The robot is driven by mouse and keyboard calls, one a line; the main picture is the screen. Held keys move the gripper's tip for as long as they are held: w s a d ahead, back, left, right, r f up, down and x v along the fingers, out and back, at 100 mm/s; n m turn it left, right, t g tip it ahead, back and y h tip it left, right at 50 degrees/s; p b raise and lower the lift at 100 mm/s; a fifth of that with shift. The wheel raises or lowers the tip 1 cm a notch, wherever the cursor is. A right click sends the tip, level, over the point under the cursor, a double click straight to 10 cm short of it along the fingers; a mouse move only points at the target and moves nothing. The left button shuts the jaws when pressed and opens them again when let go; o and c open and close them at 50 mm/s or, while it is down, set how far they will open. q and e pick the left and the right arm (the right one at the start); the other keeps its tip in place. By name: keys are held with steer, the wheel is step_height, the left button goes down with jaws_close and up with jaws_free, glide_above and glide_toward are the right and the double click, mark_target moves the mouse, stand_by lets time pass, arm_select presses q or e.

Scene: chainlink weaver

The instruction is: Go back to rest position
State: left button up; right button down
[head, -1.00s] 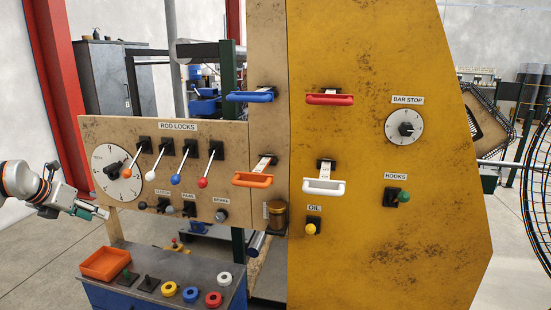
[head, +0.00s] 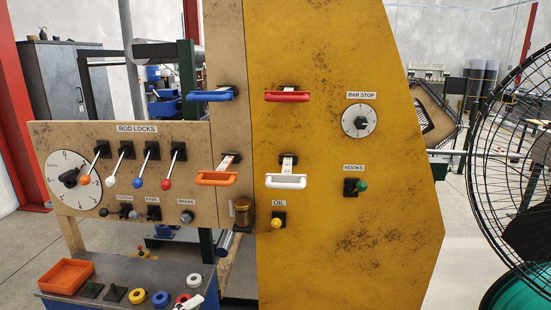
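A small pale grey piece (head: 191,303) shows at the bottom edge in the head view, over the front of the low bench. It looks like the tip of my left gripper, but most of it is cut off by the frame. I cannot tell whether it is open or shut, and I see nothing held. My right gripper is out of view.
The yellow machine panel (head: 340,220) fills the middle, with red, white, blue and orange handles. The rod-lock panel (head: 115,190) is at left. The low bench (head: 125,275) holds an orange tray (head: 66,277) and several coloured rings. A black wire fan guard (head: 515,170) stands at right.

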arm_select(q)
steer(key=s+f+n+g+y, duration=0.1)
steer(key=s+f+n+y, duration=0.3)
steer(key=s+f+n, duration=0.5)
steer(key=s+f+n+g+y, duration=0.1)
steer(key=s+f+n+y, duration=0.3)
steer(key=s+f+n, duration=0.5)
steer(key=s+d+n, duration=0.1)
steer(key=s, duration=0.5)
steer(key=shift+f+n+g, duration=0.2)
steer(key=shift+n+g, duration=0.1)
